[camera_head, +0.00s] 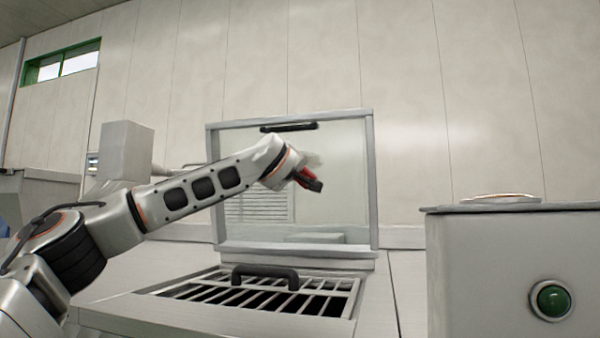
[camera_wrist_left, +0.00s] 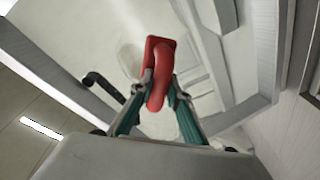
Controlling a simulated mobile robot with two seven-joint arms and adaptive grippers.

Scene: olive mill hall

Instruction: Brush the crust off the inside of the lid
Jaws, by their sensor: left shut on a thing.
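The lid (camera_head: 345,190) stands raised behind the grate, a pale pane in a grey frame with a black handle (camera_head: 289,127) near its top. My left gripper (camera_head: 299,176) is in front of the pane, shut on a red brush (camera_head: 305,174) with a dark end. In the left wrist view the gripper (camera_wrist_left: 160,92) has its green fingers closed around the red handle (camera_wrist_left: 159,62), with the pane (camera_wrist_left: 200,82) behind it. A pale patch (camera_head: 313,159) shows beside the gripper; I cannot tell if it is crust. Whether the brush touches the pane is unclear. My right gripper is out of view.
Below the lid is a barred grate (camera_head: 215,287) with a black handle (camera_head: 265,271) standing up from it. A grey cabinet (camera_head: 480,275) with a green button (camera_head: 551,300) stands at the right, a round plate (camera_head: 501,198) on top. Space between lid and cabinet is open.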

